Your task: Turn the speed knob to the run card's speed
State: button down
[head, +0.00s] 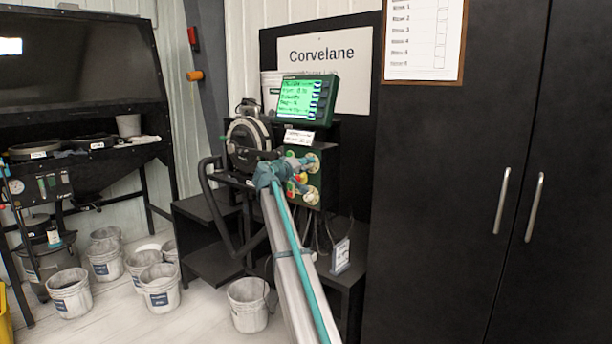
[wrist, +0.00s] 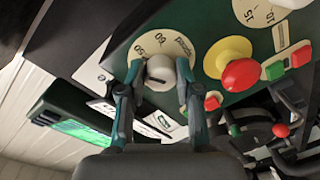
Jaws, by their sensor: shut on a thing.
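The speed knob (wrist: 160,72) is a pale grey knob with a dark pointer line, on a cream dial marked "speed" with 50 and 60 visible. My gripper (wrist: 160,74) has one finger on each side of the knob and is shut on it. The pointer aims to the left in the wrist view; the exact reading is too small to tell. In the head view my gripper (head: 303,163) is at the green control panel (head: 325,190), and it hides most of the knob there. A small white card (head: 299,137) is under the screen; its writing is unreadable.
Beside the knob are a red mushroom button on a yellow base (wrist: 239,74) and red and green buttons (wrist: 275,71). The green-lit screen (head: 305,97) stands above the panel. Buckets (head: 248,304) sit on the floor; a black cabinet (head: 450,200) is right.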

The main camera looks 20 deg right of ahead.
jog(key=shift+f+m+b, duration=0.15)
jog(key=shift+m+b, duration=0.85)
jog(key=shift+b, duration=0.05)
jog(key=c, duration=0.8)
grip_release()
jog(key=v, duration=1.2)
jog(key=shift+s, duration=0.1)
